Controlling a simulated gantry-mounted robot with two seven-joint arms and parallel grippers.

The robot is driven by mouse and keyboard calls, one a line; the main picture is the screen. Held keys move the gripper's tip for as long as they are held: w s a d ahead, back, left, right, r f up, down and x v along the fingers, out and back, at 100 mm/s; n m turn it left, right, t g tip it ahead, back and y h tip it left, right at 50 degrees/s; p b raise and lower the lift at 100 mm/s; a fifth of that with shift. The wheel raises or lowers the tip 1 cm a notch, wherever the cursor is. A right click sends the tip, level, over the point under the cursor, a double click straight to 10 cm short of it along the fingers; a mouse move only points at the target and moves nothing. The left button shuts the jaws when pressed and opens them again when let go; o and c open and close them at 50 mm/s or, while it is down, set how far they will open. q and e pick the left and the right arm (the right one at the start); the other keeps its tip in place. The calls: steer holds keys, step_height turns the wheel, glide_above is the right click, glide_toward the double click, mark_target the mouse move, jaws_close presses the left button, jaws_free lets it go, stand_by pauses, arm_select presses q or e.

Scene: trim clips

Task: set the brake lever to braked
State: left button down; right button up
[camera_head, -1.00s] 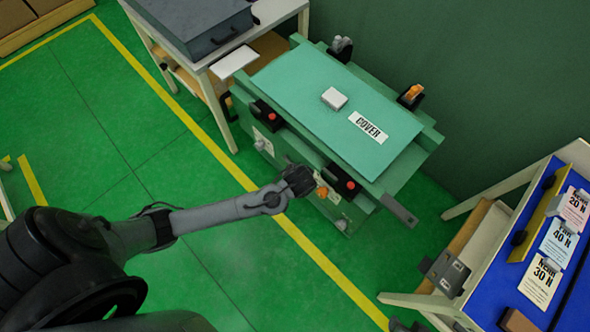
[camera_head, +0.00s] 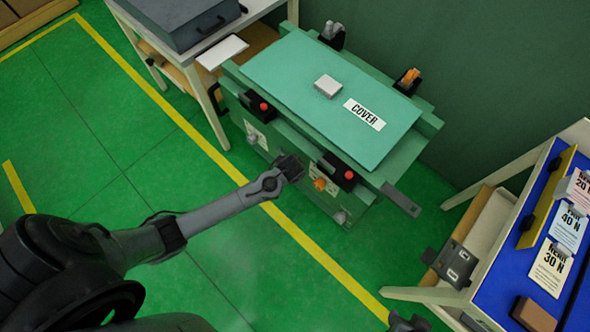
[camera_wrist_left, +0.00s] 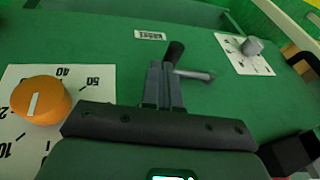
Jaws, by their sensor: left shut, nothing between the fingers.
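The brake lever (camera_wrist_left: 174,51) shows in the left wrist view as a black grip and a grey rod (camera_wrist_left: 200,75) on the green front panel, partly hidden by my fingers. My left gripper (camera_wrist_left: 162,72) is shut and empty, its fingertips close in front of the lever; I cannot tell whether they touch. In the head view my left gripper (camera_head: 289,166) is at the front of the green bench (camera_head: 432,124) and hides the lever. A dark shape (camera_head: 408,323) at the bottom edge may be my right gripper; its jaws cannot be made out.
An orange dial (camera_wrist_left: 40,100) sits left of my fingers, a grey knob (camera_wrist_left: 252,46) to the right. Black blocks with red buttons (camera_head: 349,174) sit along the bench's front edge. A teal cover (camera_head: 290,75) lies on top. A blue-topped table (camera_head: 505,290) stands right. Floor in front is clear.

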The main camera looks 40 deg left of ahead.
arm_select(q)
steer(key=shift+a+f, duration=0.3)
steer(key=shift+f, duration=0.05)
arm_select(e)
steer(key=shift+f, duration=0.2)
